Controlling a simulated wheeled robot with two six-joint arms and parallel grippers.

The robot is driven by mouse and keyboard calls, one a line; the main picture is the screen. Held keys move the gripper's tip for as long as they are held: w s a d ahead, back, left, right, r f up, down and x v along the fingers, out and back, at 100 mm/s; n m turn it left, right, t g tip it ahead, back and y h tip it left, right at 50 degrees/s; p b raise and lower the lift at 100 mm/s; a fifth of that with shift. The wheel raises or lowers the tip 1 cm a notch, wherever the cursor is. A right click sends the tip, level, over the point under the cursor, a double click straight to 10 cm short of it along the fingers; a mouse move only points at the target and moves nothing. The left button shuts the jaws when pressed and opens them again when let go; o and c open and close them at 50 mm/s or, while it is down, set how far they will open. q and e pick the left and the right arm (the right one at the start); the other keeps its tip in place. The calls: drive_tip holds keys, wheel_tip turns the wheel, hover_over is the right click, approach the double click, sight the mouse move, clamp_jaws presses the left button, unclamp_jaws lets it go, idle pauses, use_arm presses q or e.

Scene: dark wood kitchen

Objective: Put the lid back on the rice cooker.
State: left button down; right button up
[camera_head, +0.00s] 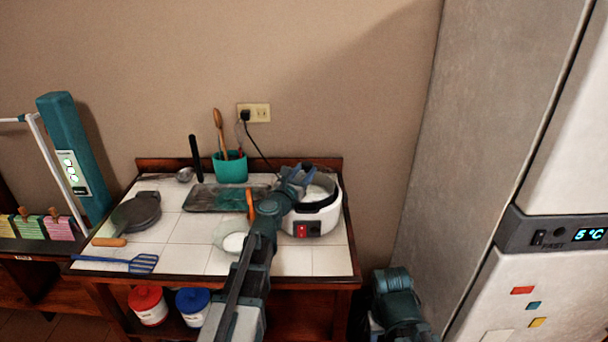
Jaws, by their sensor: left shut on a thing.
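The white rice cooker (312,228), with a dark band and a red switch on its front, stands at the right end of the tiled counter. My left gripper (305,176) is over the cooker's top, shut on what looks like its lid. A pale rounded surface (323,190) shows within the cooker's rim beside the fingers. I cannot tell clearly whether it is the lid or the inside. My left arm hides the cooker's left side and part of the lid. My right arm shows at the bottom right, but its gripper is not in view.
A tall fridge (490,170) stands at the right. A cord runs from the wall outlet (259,112) behind the cooker.

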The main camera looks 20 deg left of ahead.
use_arm(q)
drive_tip(key=shift+f+b, duration=0.6)
drive_tip(key=shift+f, duration=0.05)
use_arm(e)
drive_tip(key=shift+f, duration=0.65)
use_arm(q)
drive_tip(key=shift+c, duration=1.9)
unclamp_jaws()
drive_tip(key=shift+r, duration=0.2)
use_arm(e)
drive_tip(key=shift+r, duration=0.15)
